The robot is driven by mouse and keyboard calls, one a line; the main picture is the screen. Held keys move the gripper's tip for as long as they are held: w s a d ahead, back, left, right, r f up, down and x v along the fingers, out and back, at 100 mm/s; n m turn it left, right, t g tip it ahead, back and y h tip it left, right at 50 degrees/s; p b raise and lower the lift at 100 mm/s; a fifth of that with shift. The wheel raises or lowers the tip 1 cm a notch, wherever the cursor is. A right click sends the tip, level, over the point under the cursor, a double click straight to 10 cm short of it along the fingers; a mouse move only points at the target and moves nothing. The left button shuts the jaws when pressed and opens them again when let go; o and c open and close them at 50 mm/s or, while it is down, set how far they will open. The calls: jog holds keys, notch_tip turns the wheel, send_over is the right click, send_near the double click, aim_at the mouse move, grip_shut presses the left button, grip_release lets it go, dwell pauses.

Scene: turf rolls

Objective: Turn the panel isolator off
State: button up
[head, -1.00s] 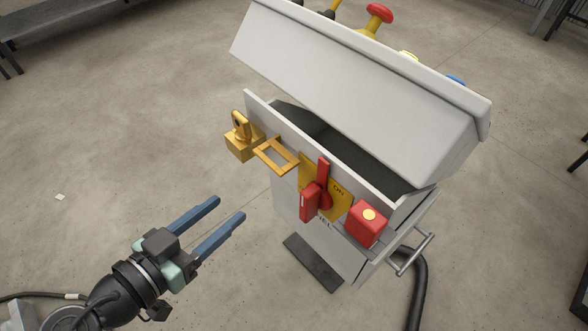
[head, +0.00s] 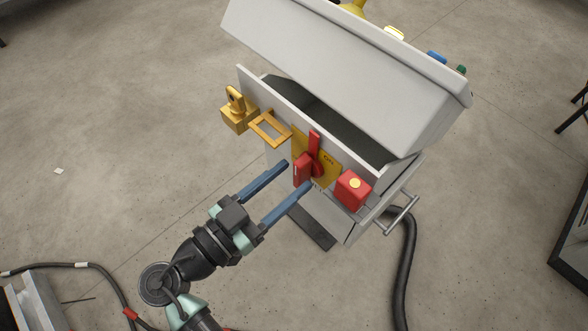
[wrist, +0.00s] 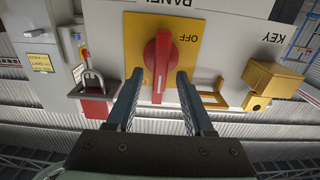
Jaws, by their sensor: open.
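The panel isolator is a red rotary handle (head: 304,168) on a yellow plate (head: 328,172) on the front of a grey panel box. In the wrist view the handle (wrist: 162,60) stands lengthwise in the picture, with a white mark towards its lower end. The word OFF is on the yellow plate (wrist: 192,22), right of the handle. My gripper (head: 297,175) is open, its blue fingers pointing at the isolator. In the wrist view the fingers (wrist: 158,76) lie either side of the handle's lower end, with gaps showing. I cannot tell how far the tips reach in depth.
Left of the isolator on the panel are a yellow open frame (head: 270,128) and a yellow key block (head: 238,118). The grey sloping lid (head: 340,75) overhangs above. Open floor lies left.

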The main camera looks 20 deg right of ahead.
jog(key=shift+x, duration=1)
grip_shut()
